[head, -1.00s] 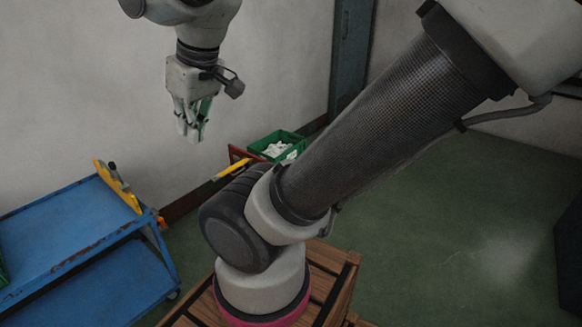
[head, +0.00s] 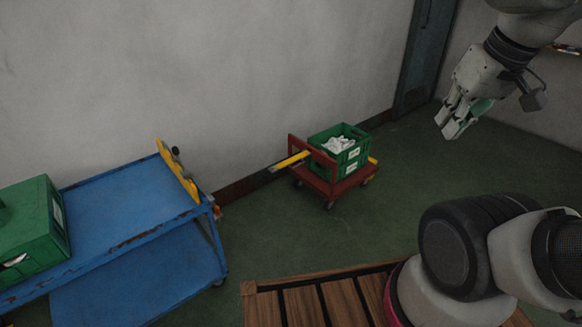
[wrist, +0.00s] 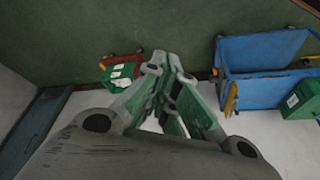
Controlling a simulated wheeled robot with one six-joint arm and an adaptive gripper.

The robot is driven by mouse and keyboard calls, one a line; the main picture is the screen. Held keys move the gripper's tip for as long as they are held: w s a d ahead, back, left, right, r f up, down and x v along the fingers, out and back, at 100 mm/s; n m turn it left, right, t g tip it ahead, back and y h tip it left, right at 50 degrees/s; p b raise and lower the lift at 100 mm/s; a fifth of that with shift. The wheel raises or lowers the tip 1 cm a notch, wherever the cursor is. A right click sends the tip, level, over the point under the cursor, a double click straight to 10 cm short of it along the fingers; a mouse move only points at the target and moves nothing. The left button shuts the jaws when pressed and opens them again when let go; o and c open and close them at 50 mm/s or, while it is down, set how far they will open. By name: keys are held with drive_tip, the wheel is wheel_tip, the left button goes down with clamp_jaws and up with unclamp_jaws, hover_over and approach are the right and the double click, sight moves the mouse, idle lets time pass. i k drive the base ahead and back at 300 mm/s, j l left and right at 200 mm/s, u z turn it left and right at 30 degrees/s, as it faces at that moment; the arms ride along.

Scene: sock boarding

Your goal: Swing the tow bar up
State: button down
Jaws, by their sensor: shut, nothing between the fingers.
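Two yellow bars are in view; I cannot tell for certain which is the tow bar. One (head: 178,172) stands along the right end of the blue cart (head: 120,205), with a dark knob near its top; it also shows in the wrist view (wrist: 229,98). The other yellow bar (head: 290,161) sticks out leftward, nearly level, from the small red dolly (head: 343,186), with a dark end. My gripper (head: 447,129) is shut and empty, high at the right of the head view, apart from both. In the wrist view its fingers (wrist: 168,65) meet over bare floor.
A green crate (head: 337,150) with white contents rides on the red dolly by the wall. Another green crate (head: 38,232) sits on the blue cart's left. A wooden slatted platform (head: 330,300) is under my arm's base. Green floor between cart and dolly is open.

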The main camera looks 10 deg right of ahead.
sight(286, 162)
drive_tip(key=i+l+u, duration=0.1)
drive_tip(key=i+u, duration=0.25)
drive_tip(key=i, duration=1)
